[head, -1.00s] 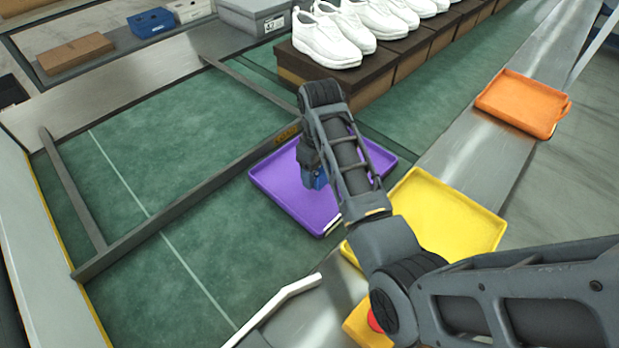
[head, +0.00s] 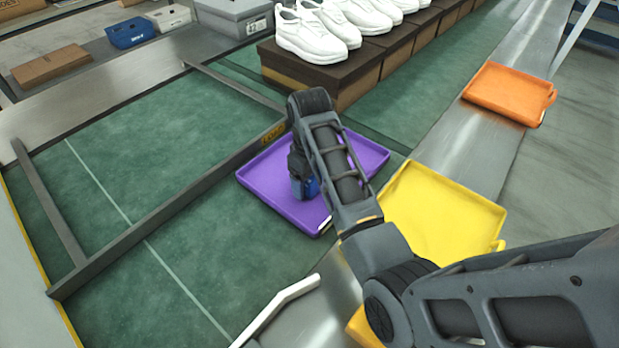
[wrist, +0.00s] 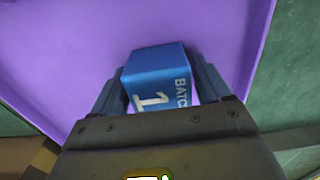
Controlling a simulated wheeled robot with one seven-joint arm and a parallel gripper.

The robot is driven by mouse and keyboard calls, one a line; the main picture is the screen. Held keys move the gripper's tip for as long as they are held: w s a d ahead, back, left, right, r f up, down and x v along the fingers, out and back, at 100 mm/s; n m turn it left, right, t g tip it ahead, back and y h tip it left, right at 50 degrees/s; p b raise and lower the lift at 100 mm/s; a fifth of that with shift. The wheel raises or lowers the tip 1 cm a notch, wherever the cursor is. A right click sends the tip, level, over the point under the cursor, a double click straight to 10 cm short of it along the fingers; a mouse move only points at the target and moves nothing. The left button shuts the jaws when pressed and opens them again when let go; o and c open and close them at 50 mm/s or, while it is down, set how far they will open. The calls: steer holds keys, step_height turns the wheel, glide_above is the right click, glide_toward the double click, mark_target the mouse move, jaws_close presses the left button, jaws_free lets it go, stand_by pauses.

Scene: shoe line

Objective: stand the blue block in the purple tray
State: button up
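The blue block (wrist: 155,75) has white "BATC" and "1" lettering and sits between the two fingers in the wrist view. My gripper (wrist: 160,82) appears shut on it, with a finger against each side. The purple tray (head: 262,180) lies on the green surface, and its floor fills much of the wrist view. In the head view, my gripper (head: 303,178) points down over the tray, with the blue block (head: 308,188) at its lower end, low over the tray floor. My arm hides part of the tray. I cannot tell whether the block touches the floor.
A yellow tray (head: 440,210) stands right of the purple tray, and an orange tray (head: 508,92) farther back. White shoes (head: 318,38) stand on brown boxes (head: 350,85) behind. A dark rail (head: 165,222) runs left of the tray. Green surface to the left is clear.

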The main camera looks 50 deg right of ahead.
steer(key=shift+o, duration=1)
step_height(320, 180, up, 10)
steer(key=p, duration=0.4)
steer(key=shift+r, duration=0.2)
steer(key=shift+r+p, duration=0.95)
steer(key=shift+r, duration=0.05)
